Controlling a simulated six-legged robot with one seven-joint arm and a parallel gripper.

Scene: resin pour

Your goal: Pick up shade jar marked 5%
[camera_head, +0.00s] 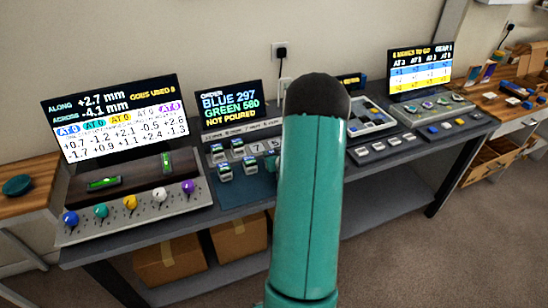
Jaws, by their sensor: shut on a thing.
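Several small jars with dark or green bodies and pale tops stand at the middle station, left of my arm. One jar (217,153) is at the back left, one (238,148) is beside it, and one (224,172) is in front. Their markings are too small to read, so I cannot tell which is the 5% jar. My teal arm with its black rounded joint rises through the middle of the picture and hides part of the station. My gripper is not visible.
A long dark bench (370,172) carries the stations. An order screen (231,104) reads BLUE 297, GREEN 580, NOT POURED. At left are a results screen (115,118) and a panel with coloured knobs (135,212). Cardboard boxes (170,259) sit below.

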